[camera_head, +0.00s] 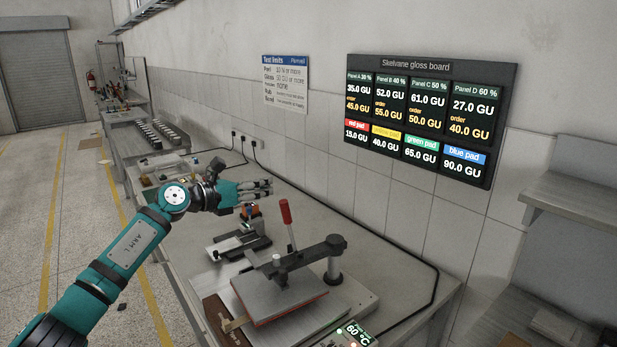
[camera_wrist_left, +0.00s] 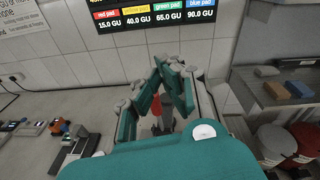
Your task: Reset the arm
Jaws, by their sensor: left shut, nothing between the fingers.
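My left arm (camera_head: 125,248) reaches in from the lower left of the head view, teal with dark joints. Its left gripper (camera_head: 268,188) is held above the far part of the workbench (camera_head: 350,238), pointing right toward the wall. The gripper is shut and empty. In the left wrist view the fingertips (camera_wrist_left: 167,68) come together in front of the wall, with a red handle partly hidden behind them. My right gripper is in neither view.
A press (camera_head: 278,292) with a red-handled lever (camera_head: 285,212) stands on the near bench. A black and grey device (camera_head: 238,243) sits behind it. The gloss board (camera_head: 430,110) hangs on the wall. A shelf (camera_head: 575,195) juts out at right. The floor at left is mostly clear.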

